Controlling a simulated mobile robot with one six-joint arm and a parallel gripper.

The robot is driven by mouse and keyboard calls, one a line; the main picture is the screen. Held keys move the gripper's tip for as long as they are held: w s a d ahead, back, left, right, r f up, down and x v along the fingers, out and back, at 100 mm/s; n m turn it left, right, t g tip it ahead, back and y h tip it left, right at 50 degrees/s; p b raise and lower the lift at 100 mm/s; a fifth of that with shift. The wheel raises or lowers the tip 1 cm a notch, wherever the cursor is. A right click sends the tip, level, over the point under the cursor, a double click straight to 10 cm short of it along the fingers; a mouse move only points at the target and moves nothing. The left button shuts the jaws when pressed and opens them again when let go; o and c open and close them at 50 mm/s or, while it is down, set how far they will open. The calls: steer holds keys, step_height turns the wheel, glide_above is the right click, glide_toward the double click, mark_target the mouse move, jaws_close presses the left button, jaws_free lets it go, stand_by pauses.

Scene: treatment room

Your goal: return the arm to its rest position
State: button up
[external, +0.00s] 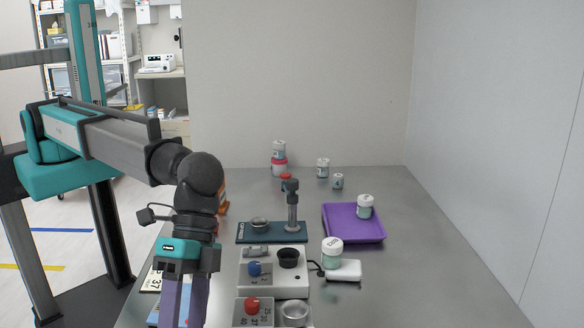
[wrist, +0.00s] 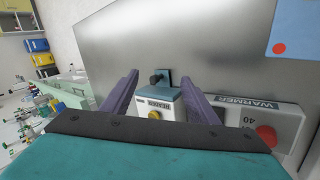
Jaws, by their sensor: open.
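My gripper (external: 184,308) hangs at the lower left of the external view, at the left edge of the metal table (external: 420,270). Its two purple fingers point down toward the bottom of the picture. In the wrist view my gripper (wrist: 159,77) has its fingers apart. A white block with a teal top and a yellow knob (wrist: 154,115) shows in line with the gap, and I see no contact with it. Nothing is seen held. My arm reaches out from the teal column on the left and bends down at the wrist.
A warmer with a red knob (wrist: 265,137) lies right of the fingers. On the table are a white unit with a blue knob (external: 254,269), a teal stand (external: 291,215), a purple tray (external: 356,236) with a jar (external: 365,207), and a jar (external: 332,248) on a white pad. The table's right side is clear.

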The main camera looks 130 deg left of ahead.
steer(key=s+d+f+h+b, duration=0.1)
steer(key=s+d+f+h, duration=0.2)
steer(key=d, duration=0.6)
steer(key=s+d+f+h+b, duration=0.1)
steer(key=s+d+f, duration=0.4)
steer(key=d, duration=0.5)
steer(key=s+d+f+n+t+h+b, duration=0.1)
steer(key=s+d+f+n+b, duration=0.1)
steer(key=s+d+f, duration=0.4)
steer(key=s+d+f+n+h+b, duration=0.1)
steer(key=s+d+f+n+b, duration=0.15)
steer(key=s+f, duration=0.65)
steer(key=s+a+f+m+g+y+p, duration=0.2)
steer(key=s+a+f+m+g+y, duration=0.35)
steer(key=s+a+f, duration=1.25)
steer(key=s+a+f+m+g+y, duration=0.2)
steer(key=s+a+y, duration=0.1)
steer(key=s+a, duration=0.6)
steer(key=s+a+f+m+g+y+p, duration=0.1)
steer(key=s+a+f+m+g+y, duration=0.1)
steer(key=s+a, duration=0.7)
steer(key=s+g+y, duration=0.1)
steer(key=s, duration=0.2)
steer(key=shift+s+a, duration=0.15)
steer(key=shift+a, duration=0.1)
